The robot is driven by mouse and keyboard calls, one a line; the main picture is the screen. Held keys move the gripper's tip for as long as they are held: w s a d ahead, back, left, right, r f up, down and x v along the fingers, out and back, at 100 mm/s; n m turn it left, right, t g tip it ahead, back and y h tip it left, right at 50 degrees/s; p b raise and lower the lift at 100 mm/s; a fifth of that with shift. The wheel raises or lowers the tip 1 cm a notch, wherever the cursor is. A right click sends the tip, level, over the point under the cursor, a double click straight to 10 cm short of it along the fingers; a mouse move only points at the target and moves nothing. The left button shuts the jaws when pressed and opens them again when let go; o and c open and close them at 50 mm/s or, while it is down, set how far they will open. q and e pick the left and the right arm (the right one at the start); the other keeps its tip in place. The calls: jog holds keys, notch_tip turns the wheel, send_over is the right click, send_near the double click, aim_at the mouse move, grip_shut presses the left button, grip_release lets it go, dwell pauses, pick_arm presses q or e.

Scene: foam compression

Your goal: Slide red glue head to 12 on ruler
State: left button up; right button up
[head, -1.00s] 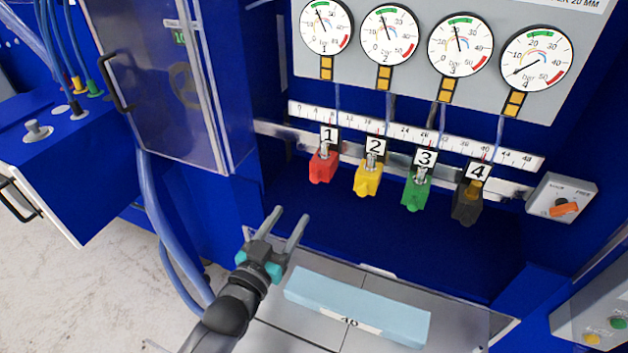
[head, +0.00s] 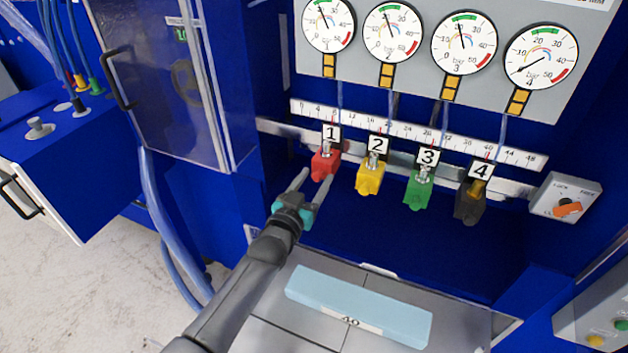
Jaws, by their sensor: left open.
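The red glue head (head: 325,165), labelled 1, hangs on the metal rail (head: 276,127) under the white ruler (head: 402,130). It sits near the ruler's left part, just below and left of the printed 12. My left gripper (head: 315,178) is open, with its two fingers pointing up at the red head. One finger is at the left of the head and the other at its lower right. I cannot tell whether they touch it. My right gripper is not in view.
Yellow (head: 370,178), green (head: 417,190) and black (head: 469,203) glue heads hang to the right on the same rail. A lock/free switch box (head: 565,198) is at the rail's right end. A light blue foam block (head: 357,308) lies on the grey table below.

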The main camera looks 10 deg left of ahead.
pick_arm(q)
grip_shut()
dwell(0.5)
dwell(1.0)
